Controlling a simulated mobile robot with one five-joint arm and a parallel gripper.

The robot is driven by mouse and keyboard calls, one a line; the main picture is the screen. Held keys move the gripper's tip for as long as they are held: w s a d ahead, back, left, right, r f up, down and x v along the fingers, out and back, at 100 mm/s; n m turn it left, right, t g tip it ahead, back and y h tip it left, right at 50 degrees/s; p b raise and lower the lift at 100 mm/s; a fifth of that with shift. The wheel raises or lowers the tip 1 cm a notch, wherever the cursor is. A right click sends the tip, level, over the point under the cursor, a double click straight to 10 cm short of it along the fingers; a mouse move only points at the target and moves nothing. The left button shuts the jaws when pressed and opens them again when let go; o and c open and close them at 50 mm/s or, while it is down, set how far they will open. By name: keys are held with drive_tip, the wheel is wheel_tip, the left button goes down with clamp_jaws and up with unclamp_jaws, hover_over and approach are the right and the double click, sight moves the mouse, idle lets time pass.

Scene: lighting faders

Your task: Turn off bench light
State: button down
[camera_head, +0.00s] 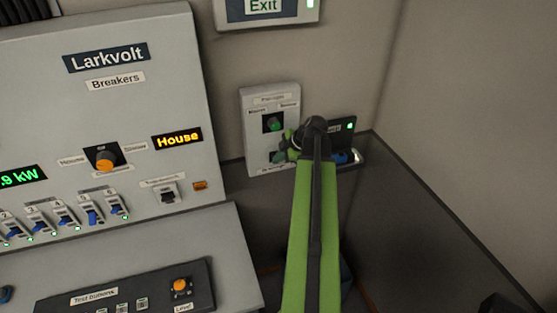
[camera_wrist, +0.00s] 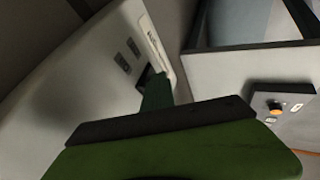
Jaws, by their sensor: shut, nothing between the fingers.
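No label that I can read says bench light. A pale wall box (camera_head: 262,100) with a green knob (camera_head: 272,123) and small labels hangs right of the big breaker panel. My gripper (camera_head: 282,154) is shut and empty at the lower part of this box. The arm hides part of that spot, so I cannot tell whether it touches. In the wrist view, my gripper's green finger (camera_wrist: 157,92) points at a pale panel (camera_wrist: 95,85) with small dark switches (camera_wrist: 127,56). A dark unit (camera_head: 345,134) with a lit green lamp is partly behind my arm.
The Larkvolt breaker panel (camera_head: 190,60) has an orange knob (camera_head: 105,159), several blue switches and a lit House display (camera_head: 177,139). A sloped console (camera_head: 215,240) stands below. An Exit sign (camera_head: 265,8) is above. Dark counter (camera_head: 420,220) is clear at right.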

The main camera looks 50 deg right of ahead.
drive_tip(key=shift+s+d+r+p, duration=0.1)
drive_tip(key=shift+d+r+p, duration=0.1)
drive_tip(key=shift+r+p, duration=0.65)
drive_tip(key=shift+s+a, duration=0.1)
drive_tip(key=s+a+f+p+v, duration=0.1)
drive_tip(key=s+p+v, duration=0.1)
drive_tip(key=p+v, duration=0.6)
drive_tip(key=v, duration=0.3)
drive_tip(key=shift+s+a+r+p, duration=0.25)
drive_tip(key=shift+s+a+p, duration=0.05)
drive_tip(key=shift+a, duration=0.1)
